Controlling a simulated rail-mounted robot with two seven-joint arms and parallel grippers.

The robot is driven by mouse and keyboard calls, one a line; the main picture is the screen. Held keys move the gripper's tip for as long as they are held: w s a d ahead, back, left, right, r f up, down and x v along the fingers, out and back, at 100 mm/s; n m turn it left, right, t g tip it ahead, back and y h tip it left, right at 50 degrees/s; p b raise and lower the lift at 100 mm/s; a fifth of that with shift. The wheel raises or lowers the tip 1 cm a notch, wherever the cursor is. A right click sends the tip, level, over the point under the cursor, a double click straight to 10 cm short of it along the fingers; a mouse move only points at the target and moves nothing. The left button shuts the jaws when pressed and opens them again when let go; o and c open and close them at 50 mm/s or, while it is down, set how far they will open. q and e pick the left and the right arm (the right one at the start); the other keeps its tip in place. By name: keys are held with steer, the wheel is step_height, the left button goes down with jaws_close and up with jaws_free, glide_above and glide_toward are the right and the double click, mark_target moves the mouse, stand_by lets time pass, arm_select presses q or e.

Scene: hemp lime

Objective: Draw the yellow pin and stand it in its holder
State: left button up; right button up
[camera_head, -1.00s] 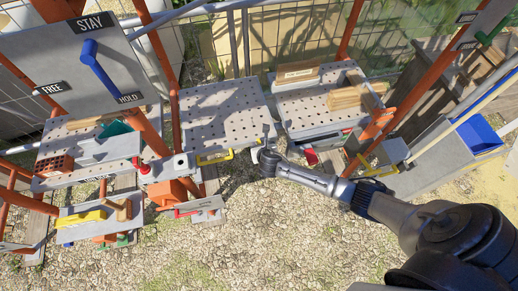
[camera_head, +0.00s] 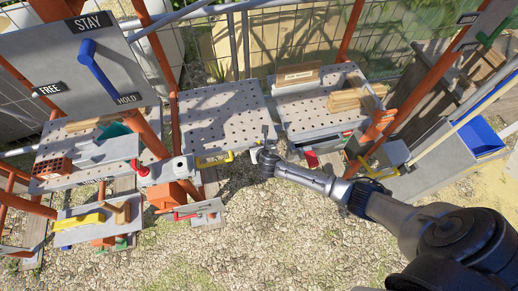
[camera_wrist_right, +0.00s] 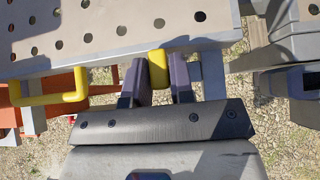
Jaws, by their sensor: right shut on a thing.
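My right gripper (camera_head: 264,150) reaches in from the lower right to the front edge of the middle perforated table (camera_head: 225,112). In the right wrist view its two dark fingers (camera_wrist_right: 158,85) are shut on a yellow piece (camera_wrist_right: 157,66), which I take to be the yellow pin. Only its blunt upper part shows, close to the table's edge; its lower part is hidden behind the gripper. I cannot tell which part is the pin's holder. My left gripper is not in view.
A yellow U-shaped handle (camera_head: 215,160) sits at the table's front edge, left of my right gripper. A perforated table with wooden blocks (camera_head: 352,99) stands to the right. A board with a blue lever (camera_head: 98,72) stands at upper left. Gravel lies open in front.

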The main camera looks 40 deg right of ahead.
jaws_close()
steer(key=shift+r, duration=0.2)
steer(key=shift+r+p, duration=0.35)
steer(key=shift+p, duration=0.45)
steer(key=shift+r, duration=0.2)
stand_by(0.4)
steer(key=shift+r+p, duration=0.5)
steer(key=shift+p, duration=0.35)
steer(key=shift+r+p, duration=1.3)
steer(key=shift+p, duration=0.3)
